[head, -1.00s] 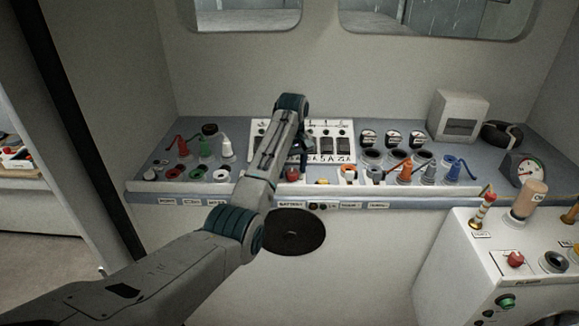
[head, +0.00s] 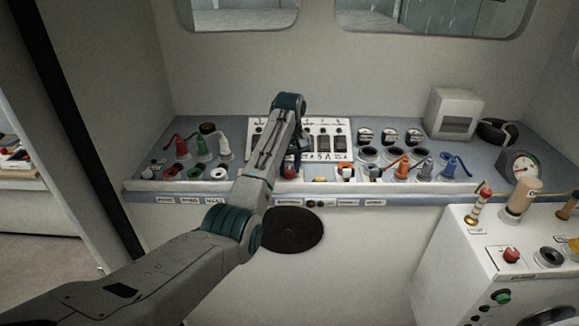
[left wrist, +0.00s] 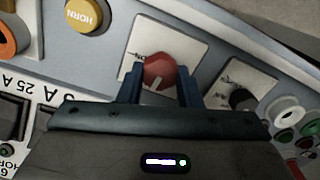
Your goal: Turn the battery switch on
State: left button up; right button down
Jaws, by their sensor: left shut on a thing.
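The battery switch is a red rotary knob (head: 290,172) at the front of the sloped console, above the label row. In the left wrist view the red knob (left wrist: 160,70) sits on a white square plate (left wrist: 176,48) and carries a pale pointer mark. My left gripper (head: 293,160) reaches down onto it from behind the panel side. In the left wrist view my left gripper (left wrist: 160,80) has one blue finger on each side of the knob and is shut on it. The plate's lettering is partly hidden by the fingers. My right gripper is not in view.
A yellow horn button (left wrist: 84,14) and a black knob (left wrist: 242,99) flank the switch. A white breaker panel (head: 326,128) stands behind it. Colored levers (head: 402,166) crowd the console's right. A white cabinet (head: 488,262) stands at front right.

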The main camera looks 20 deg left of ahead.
pick_arm(q)
jog(key=m, duration=0.8)
jog(key=shift+m, duration=0.4)
jog(key=m, duration=0.4)
jog(key=shift+m, duration=2.1)
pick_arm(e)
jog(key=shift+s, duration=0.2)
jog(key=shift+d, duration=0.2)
pick_arm(q)
jog(key=o, duration=1)
jog(key=shift+c, duration=0.2)
jog(key=shift+r, duration=0.1)
